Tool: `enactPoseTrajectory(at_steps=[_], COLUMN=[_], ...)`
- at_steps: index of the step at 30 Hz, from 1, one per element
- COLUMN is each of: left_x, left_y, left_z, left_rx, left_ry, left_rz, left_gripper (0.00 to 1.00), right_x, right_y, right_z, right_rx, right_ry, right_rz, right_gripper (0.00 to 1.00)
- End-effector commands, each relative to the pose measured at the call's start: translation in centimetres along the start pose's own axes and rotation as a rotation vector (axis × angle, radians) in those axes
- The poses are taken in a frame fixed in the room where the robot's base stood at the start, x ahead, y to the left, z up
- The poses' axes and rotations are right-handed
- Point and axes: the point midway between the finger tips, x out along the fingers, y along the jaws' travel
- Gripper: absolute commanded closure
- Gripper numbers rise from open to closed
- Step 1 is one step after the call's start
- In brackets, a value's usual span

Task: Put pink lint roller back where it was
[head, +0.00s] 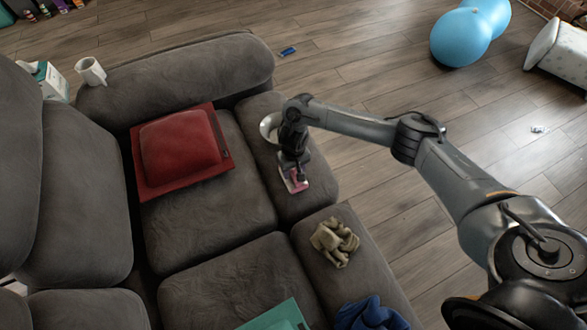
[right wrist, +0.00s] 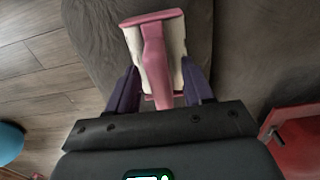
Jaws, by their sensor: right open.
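The pink lint roller (head: 297,184), with a white roll, is at the front of the grey sofa's far seat cushion (head: 305,205). It appears to lie on the cushion. My right gripper (head: 291,164) is directly over it, pointing down. In the right wrist view the lint roller (right wrist: 153,55) extends out between the two purple fingers (right wrist: 160,86), with its pink handle toward the palm. The fingers stand apart on either side of it, open. Whether a finger touches it is unclear. My left gripper is not in view.
A white bowl-like object (head: 267,128) is beside my right wrist. A red cushion on a red mat (head: 148,183), a tan cloth (head: 334,241), a blue cloth (head: 370,315) and a teal item (head: 278,318) lie on the sofa. A white mug (head: 91,72) stands behind.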

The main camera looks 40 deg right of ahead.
Motion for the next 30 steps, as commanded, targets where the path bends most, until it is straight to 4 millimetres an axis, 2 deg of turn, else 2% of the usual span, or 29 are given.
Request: enactPoseTrajectory(at_steps=[4, 8, 21, 30], left_x=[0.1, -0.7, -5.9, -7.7], left_y=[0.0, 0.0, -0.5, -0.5], left_z=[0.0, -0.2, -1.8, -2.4], left_rx=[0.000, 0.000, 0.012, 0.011], left_ry=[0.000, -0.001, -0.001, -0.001], left_rz=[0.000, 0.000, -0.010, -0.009], left_gripper=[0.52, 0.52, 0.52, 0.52], right_x=[-0.2, -1.7, -9.3, -12.0], right_y=[0.0, 0.0, 0.1, 0.0], right_z=[-0.1, -0.1, -0.1, 0.0], right_rx=[0.000, 0.000, 0.000, 0.001], right_ry=[0.002, 0.001, 0.002, 0.000], right_rz=[0.000, -0.001, 0.001, 0.000], right_gripper=[0.49, 0.49, 0.49, 0.49])
